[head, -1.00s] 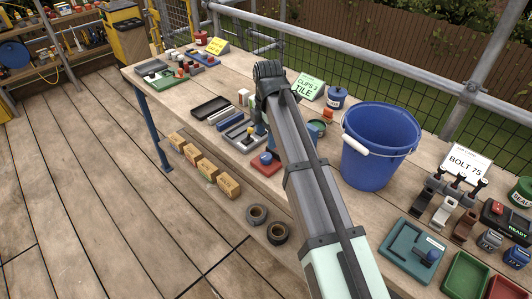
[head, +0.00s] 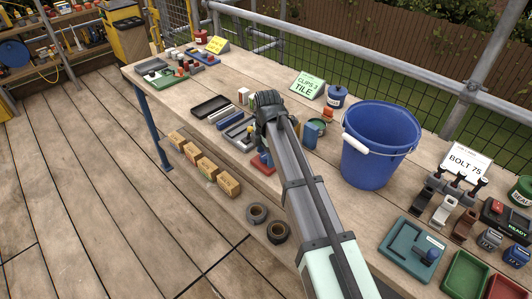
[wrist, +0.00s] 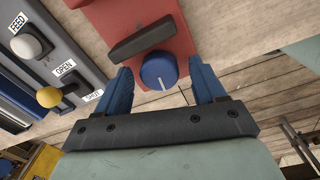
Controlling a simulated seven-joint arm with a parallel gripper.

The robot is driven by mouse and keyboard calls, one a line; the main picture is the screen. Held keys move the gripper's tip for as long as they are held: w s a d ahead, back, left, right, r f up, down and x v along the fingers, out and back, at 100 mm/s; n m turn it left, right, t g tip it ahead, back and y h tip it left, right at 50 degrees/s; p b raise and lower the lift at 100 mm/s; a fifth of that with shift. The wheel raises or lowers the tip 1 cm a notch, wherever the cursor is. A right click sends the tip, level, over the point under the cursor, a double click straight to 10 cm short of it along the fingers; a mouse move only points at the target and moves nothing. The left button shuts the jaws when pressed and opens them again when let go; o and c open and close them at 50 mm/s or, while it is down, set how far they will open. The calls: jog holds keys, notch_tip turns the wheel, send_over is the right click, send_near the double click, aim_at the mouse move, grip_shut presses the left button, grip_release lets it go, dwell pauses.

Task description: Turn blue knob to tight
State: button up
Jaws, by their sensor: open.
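The blue knob (wrist: 158,69) is round with a white pointer line. It sits at the edge of a red block (wrist: 175,20), beside a dark bar. In the wrist view the pointer points down toward my gripper. My gripper (wrist: 161,75) is open, with one blue finger on each side of the knob. A gap shows on the right; the left finger is very close, and I cannot tell whether it touches. In the head view the red block (head: 262,168) is partly hidden by my arm. No "tight" mark is legible.
A grey panel (wrist: 60,80) with a white knob, a yellow knob and labels FEED, OPEN and SHUT stands just left of the red block.

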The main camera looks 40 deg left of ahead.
jog(key=shift+c, duration=0.2)
jog(key=c, duration=1)
jog(key=shift+m, duration=2.3)
jog(key=o, duration=1)
jog(key=shift+o, duration=0.2)
jog(key=shift+n, duration=0.3)
